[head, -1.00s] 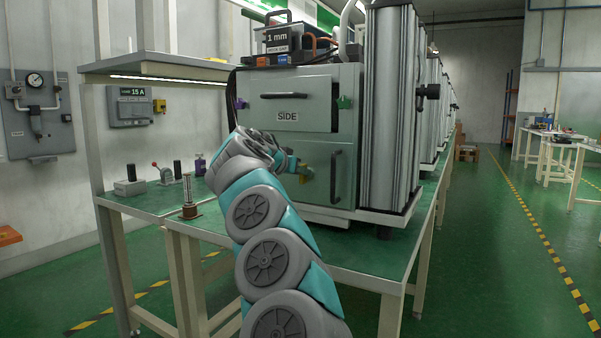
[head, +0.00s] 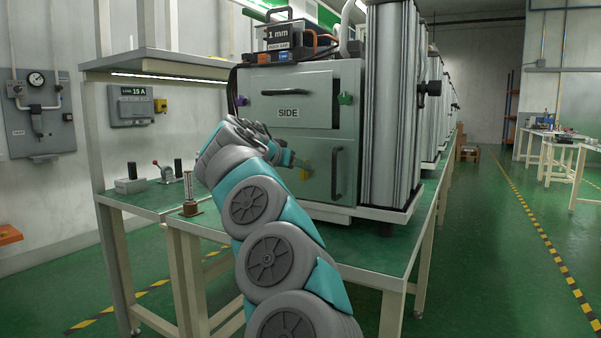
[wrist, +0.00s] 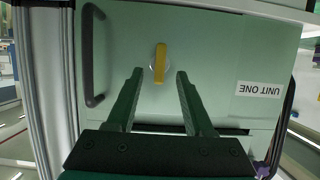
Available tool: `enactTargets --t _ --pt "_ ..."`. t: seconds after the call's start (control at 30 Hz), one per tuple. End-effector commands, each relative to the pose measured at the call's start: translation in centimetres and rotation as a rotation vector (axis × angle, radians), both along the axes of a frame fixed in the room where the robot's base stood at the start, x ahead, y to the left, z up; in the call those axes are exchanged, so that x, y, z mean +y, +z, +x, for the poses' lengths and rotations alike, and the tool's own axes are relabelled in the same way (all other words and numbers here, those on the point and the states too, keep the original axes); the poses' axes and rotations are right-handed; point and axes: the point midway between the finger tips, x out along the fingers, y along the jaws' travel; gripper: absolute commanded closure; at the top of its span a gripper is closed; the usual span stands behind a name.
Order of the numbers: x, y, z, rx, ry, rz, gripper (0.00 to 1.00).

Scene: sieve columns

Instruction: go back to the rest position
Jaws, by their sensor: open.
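My gripper (wrist: 158,72) is open and empty in the wrist view, its two dark green fingers pointing at the cabinet's lower door (wrist: 210,60). A yellow knob (wrist: 160,62) on that door shows between and just beyond the fingertips, apart from both. In the head view my arm reaches up and left, and my gripper (head: 290,160) is small and partly hidden by my wrist, just left of the yellow knob (head: 305,172). The grey-green cabinet (head: 268,95) is marked SIDE on its upper drawer front.
A dark vertical door handle (wrist: 90,55) is close by in the wrist view. A sieve post (head: 189,190) and a lever box (head: 163,172) stand on the green bench (head: 150,202) left of my arm. A ribbed metal column (head: 392,110) stands right. The floor aisle at right is clear.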

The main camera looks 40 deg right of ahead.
Motion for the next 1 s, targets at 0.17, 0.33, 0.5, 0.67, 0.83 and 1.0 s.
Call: enactTargets --t 0.17,0.33,0.5,0.67,0.83,1.0 --pt "2.5 0.8 -1.0 -0.001 0.001 -0.001 0.48" --pt "3.7 1.4 -1.6 0.001 -0.001 0.001 0.48" --pt "4.0 1.5 -1.7 0.001 -0.002 0.002 0.48" --pt "5.0 1.1 -1.5 0.031 0.040 0.012 0.48" --pt "10.0 -1.6 -1.5 0.186 0.234 0.053 0.48" --pt "16.9 -7.0 -4.3 0.423 0.472 0.100 0.48"
